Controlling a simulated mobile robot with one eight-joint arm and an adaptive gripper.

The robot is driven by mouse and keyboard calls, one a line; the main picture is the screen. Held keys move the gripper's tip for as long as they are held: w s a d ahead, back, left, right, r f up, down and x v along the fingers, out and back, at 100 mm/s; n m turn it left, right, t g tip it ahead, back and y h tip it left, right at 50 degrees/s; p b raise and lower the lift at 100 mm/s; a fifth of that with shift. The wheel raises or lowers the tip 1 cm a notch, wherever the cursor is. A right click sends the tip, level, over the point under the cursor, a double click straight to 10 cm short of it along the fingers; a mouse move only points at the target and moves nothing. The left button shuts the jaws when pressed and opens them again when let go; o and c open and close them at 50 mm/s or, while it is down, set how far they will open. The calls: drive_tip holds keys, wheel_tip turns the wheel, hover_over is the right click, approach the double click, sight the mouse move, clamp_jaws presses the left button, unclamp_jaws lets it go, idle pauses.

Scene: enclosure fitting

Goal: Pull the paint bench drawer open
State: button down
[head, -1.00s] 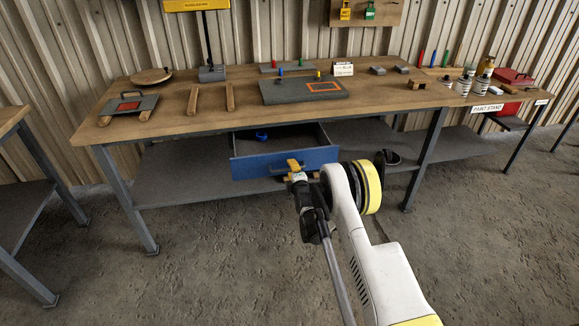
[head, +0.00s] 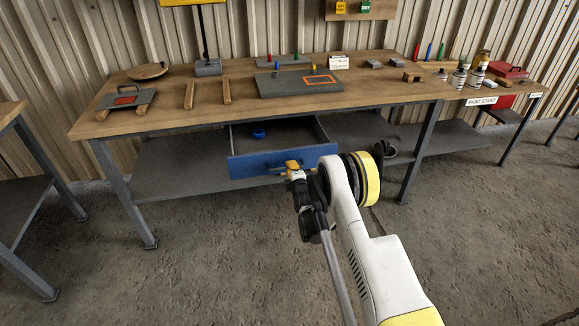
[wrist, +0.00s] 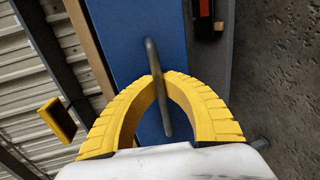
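The blue-fronted drawer (head: 245,166) under the long wooden-topped bench stands part-way open, and its grey inside shows. A small blue round item (head: 258,133) lies in it. My gripper (head: 291,167) is at the middle of the drawer front. In the wrist view the two yellow fingers (wrist: 160,76) meet around the grey bar handle (wrist: 151,52) of the blue front, with the bar between the tips. The gripper is shut on this handle. In the head view my arm hides part of the handle and the area right of the drawer.
The bench top (head: 210,118) holds a grey plate with an orange outline (head: 300,84), wooden strips and a round wooden disc (head: 148,71). A grey shelf (head: 165,165) runs below. The concrete floor in front is clear.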

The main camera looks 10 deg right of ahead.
drive_tip(key=c, duration=1.5)
unclamp_jaws()
drive_tip(key=shift+s+r, duration=0.1)
drive_tip(key=v, duration=0.7)
drive_tip(key=shift+s, duration=0.2)
